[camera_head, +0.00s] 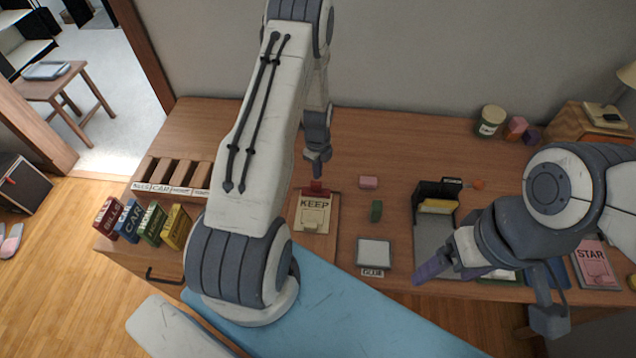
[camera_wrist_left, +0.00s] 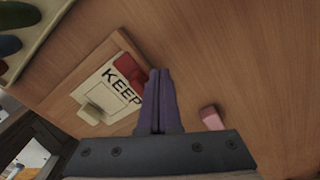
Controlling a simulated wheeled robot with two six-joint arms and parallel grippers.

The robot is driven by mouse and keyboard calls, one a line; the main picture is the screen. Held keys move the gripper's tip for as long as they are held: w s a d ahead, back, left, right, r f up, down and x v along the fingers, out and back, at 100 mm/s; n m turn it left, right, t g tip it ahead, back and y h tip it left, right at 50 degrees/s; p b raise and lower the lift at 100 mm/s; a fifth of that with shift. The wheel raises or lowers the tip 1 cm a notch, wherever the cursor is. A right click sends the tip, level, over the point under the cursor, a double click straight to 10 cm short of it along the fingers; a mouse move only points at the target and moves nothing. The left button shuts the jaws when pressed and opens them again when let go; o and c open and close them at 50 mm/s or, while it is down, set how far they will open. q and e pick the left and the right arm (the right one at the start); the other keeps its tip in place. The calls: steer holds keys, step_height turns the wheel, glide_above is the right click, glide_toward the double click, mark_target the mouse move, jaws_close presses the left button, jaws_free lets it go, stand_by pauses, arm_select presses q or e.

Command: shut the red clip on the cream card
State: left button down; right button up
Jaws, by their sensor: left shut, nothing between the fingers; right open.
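The cream card (camera_head: 312,216) marked KEEP lies on a wooden board on the desk. The red clip (camera_head: 316,187) is at the card's far edge; I cannot tell whether it is open or shut. My left gripper (camera_head: 318,170) is shut and empty, pointing down just above the clip. In the left wrist view its fingers (camera_wrist_left: 158,110) partly cover the card (camera_wrist_left: 105,95) and sit beside the red clip (camera_wrist_left: 131,70); contact is unclear. My right gripper (camera_head: 432,267) is open and empty over the desk's right side, its fingers partly hidden.
A pink block (camera_head: 369,182) and a green block (camera_head: 376,210) lie right of the board. A white-topped pad (camera_head: 374,252) and a dark grey holder (camera_head: 428,232) stand further right. Small boxes (camera_head: 150,223) line the left front. The desk's back middle is mostly clear.

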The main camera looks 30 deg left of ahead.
arm_select(q)
steer(key=shift+r, duration=0.1)
step_height(320, 180, up, 7)
steer(key=p, duration=0.4)
steer(key=shift+p, duration=0.4)
steer(key=shift+w, duration=0.1)
stand_by(0.4)
steer(key=s+d+r+n+b, duration=0.1)
steer(key=s+d+r+n, duration=0.15)
steer(key=d+r, duration=0.65)
steer(key=s+d+r+n+b, duration=0.1)
steer(key=s+d+r+n, duration=0.15)
steer(key=d+r, duration=0.6)
steer(key=s+d+r+n, duration=0.2)
steer(key=s+d, duration=0.1)
steer(key=s, duration=0.3)
steer(key=s+d+r+n+b, duration=0.1)
steer(key=s+d+r+n, duration=0.1)
steer(key=s, duration=0.5)
steer(key=s+d+r+n+h+b, duration=0.1)
steer(key=s+d+r+n, duration=0.1)
steer(key=s+d, duration=0.3)
steer(key=shift+s+r+n, duration=0.3)
steer(key=shift+s+r, duration=0.25)
steer(key=shift+s, duration=0.6)
steer(key=shift+d, duration=0.1)
